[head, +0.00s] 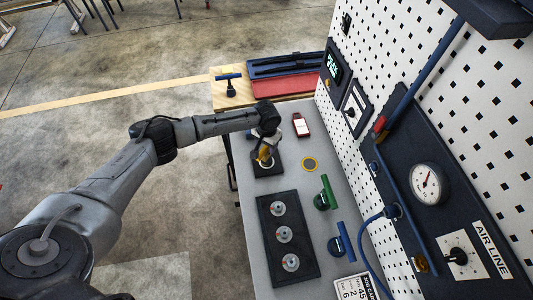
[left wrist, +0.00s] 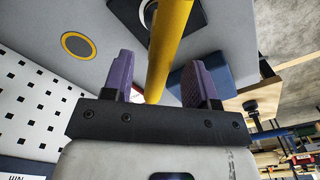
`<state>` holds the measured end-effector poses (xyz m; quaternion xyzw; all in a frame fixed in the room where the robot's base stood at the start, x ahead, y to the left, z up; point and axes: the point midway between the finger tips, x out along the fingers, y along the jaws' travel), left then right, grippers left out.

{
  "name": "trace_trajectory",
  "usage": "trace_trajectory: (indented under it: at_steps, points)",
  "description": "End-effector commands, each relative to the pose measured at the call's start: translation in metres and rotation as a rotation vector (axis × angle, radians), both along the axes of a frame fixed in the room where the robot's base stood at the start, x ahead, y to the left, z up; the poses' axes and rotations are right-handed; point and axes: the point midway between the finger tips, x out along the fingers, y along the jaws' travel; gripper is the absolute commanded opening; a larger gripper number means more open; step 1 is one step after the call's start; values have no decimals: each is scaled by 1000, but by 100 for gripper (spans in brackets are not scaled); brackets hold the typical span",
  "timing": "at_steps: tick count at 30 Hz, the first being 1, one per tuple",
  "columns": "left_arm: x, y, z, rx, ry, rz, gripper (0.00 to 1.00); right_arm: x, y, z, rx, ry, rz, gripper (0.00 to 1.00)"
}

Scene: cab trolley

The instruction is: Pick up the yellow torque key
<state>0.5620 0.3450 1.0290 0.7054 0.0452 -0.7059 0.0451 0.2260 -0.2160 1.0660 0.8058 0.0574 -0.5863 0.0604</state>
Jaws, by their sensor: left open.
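The yellow torque key (head: 265,154) stands at a dark square block (head: 268,171) on the grey bench top, partly hidden by my left gripper (head: 266,139) from above. In the left wrist view, the key's yellow bar (left wrist: 166,45) runs between the two purple finger pads of my left gripper (left wrist: 160,80). The jaws are open, with a visible gap between the bar and each pad. My right gripper is not in view.
A green key (head: 327,194) and a blue key (head: 343,244) stand near the pegboard (head: 435,90). A dark plate with three round discs (head: 263,228) lies in front. A yellow ring mark (head: 310,164) is on bare bench. A red-and-white device (head: 300,125) lies behind.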

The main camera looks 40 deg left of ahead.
Motion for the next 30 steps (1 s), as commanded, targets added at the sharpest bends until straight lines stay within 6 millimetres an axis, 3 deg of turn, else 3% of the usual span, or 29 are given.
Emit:
trace_trajectory:
  at_steps: [7,16,30]
  points:
    - [0,0,-24,0,1,0,53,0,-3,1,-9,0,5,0]
    - [0,1,-27,0,0,0,53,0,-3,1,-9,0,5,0]
    - [0,1,-27,0,0,0,8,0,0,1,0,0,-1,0]
